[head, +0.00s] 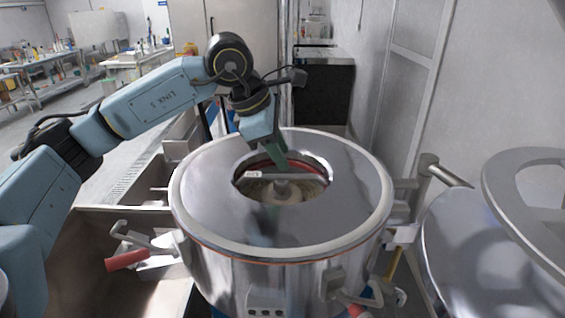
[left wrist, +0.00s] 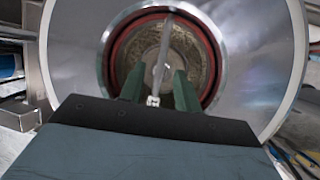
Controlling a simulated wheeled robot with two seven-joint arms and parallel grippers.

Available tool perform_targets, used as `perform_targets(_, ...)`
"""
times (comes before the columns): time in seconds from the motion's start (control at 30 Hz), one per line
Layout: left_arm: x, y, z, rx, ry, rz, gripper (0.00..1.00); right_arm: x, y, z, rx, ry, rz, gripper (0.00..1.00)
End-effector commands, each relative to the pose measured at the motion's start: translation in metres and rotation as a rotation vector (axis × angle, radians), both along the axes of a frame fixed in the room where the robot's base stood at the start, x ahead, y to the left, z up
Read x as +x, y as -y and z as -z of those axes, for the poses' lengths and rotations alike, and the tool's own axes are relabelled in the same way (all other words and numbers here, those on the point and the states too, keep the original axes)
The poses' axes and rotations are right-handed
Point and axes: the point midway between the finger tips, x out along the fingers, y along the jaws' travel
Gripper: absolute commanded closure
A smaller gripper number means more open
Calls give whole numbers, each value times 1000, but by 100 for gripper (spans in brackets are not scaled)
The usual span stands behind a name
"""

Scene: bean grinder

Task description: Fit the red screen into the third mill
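A large steel mill (head: 345,205) stands in front of me, with a round opening in its top. A red ring, apparently the red screen (head: 313,165), shows inside this opening; it also shows in the left wrist view (left wrist: 214,60). I cannot tell whether it is fully seated. A pale bar (head: 305,177) crosses the opening above a central hub (head: 283,190). My left gripper (head: 280,165) points down at the far side of the opening. In the left wrist view its green fingers (left wrist: 157,88) stand apart, with the bar showing between them. My right gripper is out of view.
Another steel vessel (head: 455,245) with a raised ring-shaped lid (head: 535,215) stands close on the right. A red-handled lever (head: 126,260) sticks out at the mill's left. A metal trough (head: 85,235) lies left, and a wall (head: 470,95) rises behind right.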

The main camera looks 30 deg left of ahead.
Motion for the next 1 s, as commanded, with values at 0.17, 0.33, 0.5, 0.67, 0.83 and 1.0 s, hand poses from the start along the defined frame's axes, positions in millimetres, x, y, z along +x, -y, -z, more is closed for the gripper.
perform_targets(0.17, -15, -11, -39, 0, 7, -1, 67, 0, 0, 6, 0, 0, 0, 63)
perform_targets(0.33, -28, -19, -71, 0, 5, 0, 67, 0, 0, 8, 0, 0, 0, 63)
perform_targets(0.5, -35, -24, -90, 0, 3, 1, 67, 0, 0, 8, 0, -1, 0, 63)
perform_targets(0.67, -38, -26, -96, 0, 0, 1, 67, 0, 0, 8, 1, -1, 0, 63)
perform_targets(0.83, -38, -26, -96, 0, 0, 1, 67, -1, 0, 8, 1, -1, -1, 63)
perform_targets(1.0, -38, -26, -96, 0, 0, 1, 67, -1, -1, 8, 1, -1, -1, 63)
